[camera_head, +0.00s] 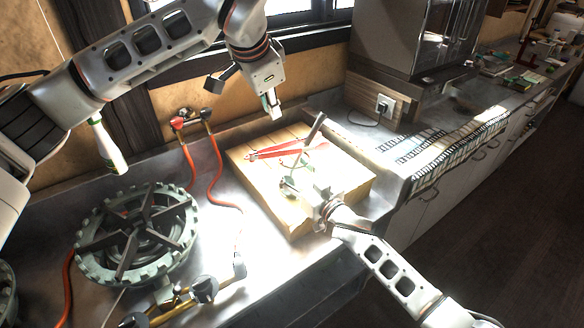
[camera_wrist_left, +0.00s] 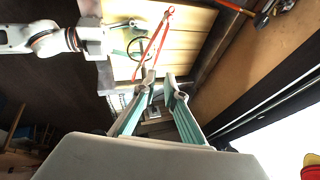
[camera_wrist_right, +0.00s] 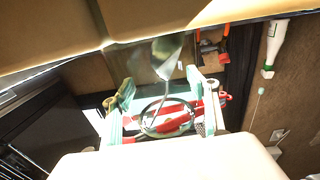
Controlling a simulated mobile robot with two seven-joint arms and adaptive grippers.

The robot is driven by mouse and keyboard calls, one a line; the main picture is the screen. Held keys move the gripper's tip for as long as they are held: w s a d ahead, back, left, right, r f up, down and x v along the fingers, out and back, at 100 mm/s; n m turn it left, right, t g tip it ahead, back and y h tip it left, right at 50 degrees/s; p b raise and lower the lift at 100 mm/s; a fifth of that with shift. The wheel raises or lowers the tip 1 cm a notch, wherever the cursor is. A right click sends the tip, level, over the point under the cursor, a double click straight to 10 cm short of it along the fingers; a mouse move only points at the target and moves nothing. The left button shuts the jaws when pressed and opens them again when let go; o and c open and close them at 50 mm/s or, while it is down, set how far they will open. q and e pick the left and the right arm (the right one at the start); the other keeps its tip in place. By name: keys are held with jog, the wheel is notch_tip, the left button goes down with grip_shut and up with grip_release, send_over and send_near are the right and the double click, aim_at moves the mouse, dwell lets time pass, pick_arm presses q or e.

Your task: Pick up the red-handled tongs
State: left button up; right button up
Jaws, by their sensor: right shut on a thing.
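The red-handled tongs (camera_head: 280,151) lie on the wooden board as a narrow V. They also show in the left wrist view (camera_wrist_left: 156,38) and partly, behind the fingers, in the right wrist view (camera_wrist_right: 172,124). My left gripper (camera_head: 272,104) is above the board, apart from the tongs; its fingers stand apart and empty in its wrist view (camera_wrist_left: 160,85). My right gripper (camera_head: 300,184) is low over the board beside the tongs, shut on what looks like a clear glass vessel (camera_wrist_right: 165,98) with a thin round rim. The vessel's exact shape is unclear.
The board (camera_head: 345,175) sits on the metal counter. A dark bar-shaped thing (camera_head: 317,126) rises by the tongs. A gas burner (camera_head: 135,235) stands left, with red hoses (camera_head: 225,203) and valves behind. A window frame and a tall metal appliance (camera_head: 410,40) are behind the counter.

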pick_arm(q)
jog(key=g+h, duration=0.1)
jog(key=h, duration=0.5)
send_near(288, 146)
jog(key=r, duration=0.2)
jog(key=w+d+r, duration=0.1)
jog(key=shift+d+m, duration=0.1)
jog(key=shift+m, duration=0.2)
jog(key=shift+h, duration=0.3)
jog(key=x, duration=1.1)
jog(key=shift+w+d+f, duration=0.1)
jog(key=shift+d+f, duration=0.1)
jog(key=shift+f, duration=0.15)
grip_shut()
jog(key=shift+r, duration=0.1)
